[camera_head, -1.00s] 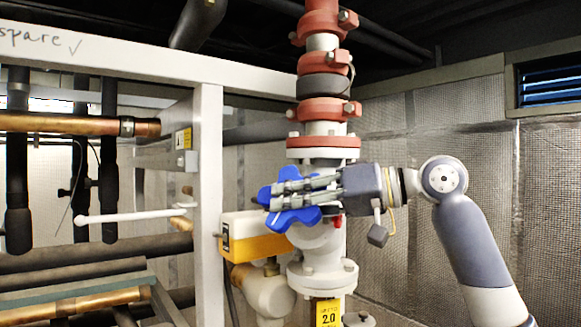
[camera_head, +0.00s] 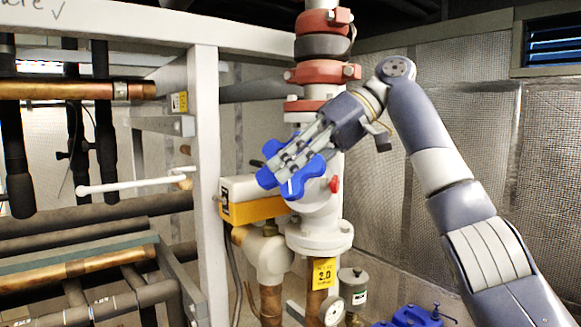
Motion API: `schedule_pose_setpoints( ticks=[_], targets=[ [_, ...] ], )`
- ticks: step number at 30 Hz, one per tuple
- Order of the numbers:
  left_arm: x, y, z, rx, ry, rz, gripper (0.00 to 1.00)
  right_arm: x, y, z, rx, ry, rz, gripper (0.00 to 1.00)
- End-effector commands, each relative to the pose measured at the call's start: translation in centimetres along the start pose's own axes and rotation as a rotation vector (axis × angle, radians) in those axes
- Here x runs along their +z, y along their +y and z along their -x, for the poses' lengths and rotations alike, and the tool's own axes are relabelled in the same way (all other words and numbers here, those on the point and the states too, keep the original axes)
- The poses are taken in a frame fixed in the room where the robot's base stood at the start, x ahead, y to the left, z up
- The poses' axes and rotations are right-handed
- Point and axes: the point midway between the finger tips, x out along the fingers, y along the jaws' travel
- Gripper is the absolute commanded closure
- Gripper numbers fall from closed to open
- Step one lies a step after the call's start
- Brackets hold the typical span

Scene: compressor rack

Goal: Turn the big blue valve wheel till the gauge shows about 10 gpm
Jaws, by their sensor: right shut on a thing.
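The big blue valve wheel (camera_head: 268,179) sits on the front of the white vertical pipe (camera_head: 318,207), at the middle of the head view. My right gripper (camera_head: 279,172) reaches it from the upper right and is shut on the wheel, its fingers lying across the face and hiding part of it. Blue lobes show on several sides of the fingers. A round white dial gauge (camera_head: 333,311) is at the bottom edge, partly cut off; its reading is too small to tell. My left gripper is not in view.
An orange and white box (camera_head: 252,206) is just below and left of the wheel. A white frame post (camera_head: 207,180) and dark and copper pipes stand at left. A yellow 2.0 tag (camera_head: 324,272) hangs on the pipe. Blue machinery (camera_head: 410,317) is at bottom right.

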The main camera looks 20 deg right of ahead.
Motion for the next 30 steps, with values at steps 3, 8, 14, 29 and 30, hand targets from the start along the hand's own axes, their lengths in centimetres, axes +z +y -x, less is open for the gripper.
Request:
schedule_pose_setpoints(
  ticks=[3, 8, 14, 29, 30],
  targets=[
    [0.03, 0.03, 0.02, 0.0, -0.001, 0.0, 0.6, -0.16, -0.15, 0.16, 0.0, -0.025, 0.001, 1.0],
    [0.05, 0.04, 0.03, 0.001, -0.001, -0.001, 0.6, -0.16, -0.16, 0.15, 0.0, -0.05, 0.001, 1.0],
    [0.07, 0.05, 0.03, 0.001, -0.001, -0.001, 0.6, -0.13, -0.1, 0.15, 0.0, -0.064, 0.0, 1.0],
    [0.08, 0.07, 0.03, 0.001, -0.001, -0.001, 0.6, -0.14, -0.09, 0.15, 0.0, -0.064, 0.001, 0.73],
    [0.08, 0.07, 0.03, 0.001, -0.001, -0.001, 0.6, -0.12, -0.08, 0.13, 0.0, -0.065, 0.001, 0.73]
  ],
)
